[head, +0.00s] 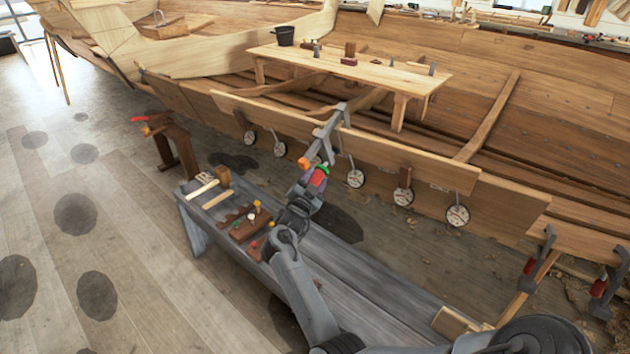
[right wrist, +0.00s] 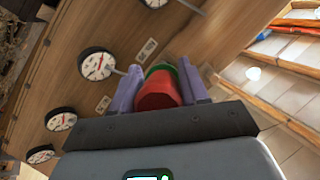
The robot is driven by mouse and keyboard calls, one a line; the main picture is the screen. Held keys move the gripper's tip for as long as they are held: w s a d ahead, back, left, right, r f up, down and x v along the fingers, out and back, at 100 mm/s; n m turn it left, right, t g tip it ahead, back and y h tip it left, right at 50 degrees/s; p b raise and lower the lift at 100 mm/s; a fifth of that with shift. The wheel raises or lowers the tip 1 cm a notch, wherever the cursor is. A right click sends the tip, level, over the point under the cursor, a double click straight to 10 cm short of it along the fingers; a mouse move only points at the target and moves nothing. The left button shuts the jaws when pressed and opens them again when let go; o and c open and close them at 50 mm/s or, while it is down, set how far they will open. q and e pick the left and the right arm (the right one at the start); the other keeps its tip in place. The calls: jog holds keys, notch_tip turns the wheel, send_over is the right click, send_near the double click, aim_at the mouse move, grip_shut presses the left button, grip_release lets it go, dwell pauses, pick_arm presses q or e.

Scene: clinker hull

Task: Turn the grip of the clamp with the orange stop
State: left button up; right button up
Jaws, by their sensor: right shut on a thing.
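A grey bar clamp (head: 328,136) sits on the edge of the hull plank, with an orange stop (head: 303,163) at its near end. Its red grip (head: 317,179) with a green band is below the bar, beside the stop. My right gripper (head: 313,183) is shut on this grip, and its fingers hide part of it. In the right wrist view the red grip (right wrist: 158,92) lies between the two fingers, with the green band (right wrist: 162,71) behind it. My left gripper is not in view.
Several round dials (head: 355,178) hang along the plank (head: 400,150). Two more clamps with red grips (head: 530,266) hang at the right. A grey bench (head: 345,270) with mallets and a brown block (head: 250,225) stands below my right arm. Another red-gripped tool rests on a brown stand (head: 175,145).

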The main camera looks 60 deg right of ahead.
jog(key=o, duration=1)
jog(key=shift+c, duration=0.2)
jog(key=p+v, duration=0.2)
jog(key=v, duration=0.9)
jog(key=shift+d, duration=0.1)
